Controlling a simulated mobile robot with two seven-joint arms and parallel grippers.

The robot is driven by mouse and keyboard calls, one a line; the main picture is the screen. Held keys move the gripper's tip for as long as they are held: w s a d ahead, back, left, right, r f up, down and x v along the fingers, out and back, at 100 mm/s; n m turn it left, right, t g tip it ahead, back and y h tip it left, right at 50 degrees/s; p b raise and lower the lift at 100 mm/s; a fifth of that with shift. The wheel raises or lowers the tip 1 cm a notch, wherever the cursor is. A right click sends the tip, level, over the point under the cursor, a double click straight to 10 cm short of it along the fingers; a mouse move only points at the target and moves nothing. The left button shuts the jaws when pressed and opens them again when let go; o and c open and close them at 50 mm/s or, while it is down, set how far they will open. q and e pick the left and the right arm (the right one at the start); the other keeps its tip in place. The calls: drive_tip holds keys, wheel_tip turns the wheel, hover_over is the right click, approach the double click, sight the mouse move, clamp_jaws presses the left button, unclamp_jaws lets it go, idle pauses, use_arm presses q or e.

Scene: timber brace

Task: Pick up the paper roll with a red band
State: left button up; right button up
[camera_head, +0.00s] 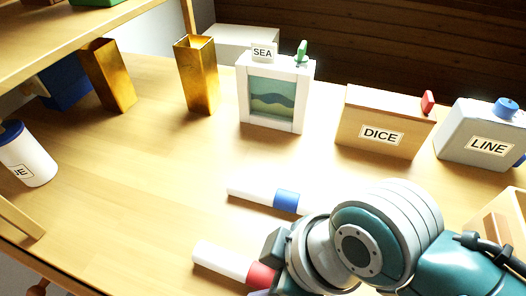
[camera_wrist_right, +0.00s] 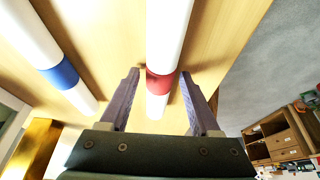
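The white paper roll with a red band (camera_head: 225,260) lies on the wooden table at the front. It also shows in the right wrist view (camera_wrist_right: 165,35), running between the two fingers of my right gripper (camera_wrist_right: 160,74). The fingers are apart, one on each side near the red band, with a visible gap on both sides. My left gripper is not in view.
At the back stand two gold vases (camera_head: 197,75), a white SEA frame (camera_head: 270,95), a wooden DICE box (camera_head: 380,125) and a grey LINE box (camera_head: 480,135). A white canister (camera_head: 28,158) stands at left. The table's left middle is clear.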

clamp_jaws()
idle(0.5)
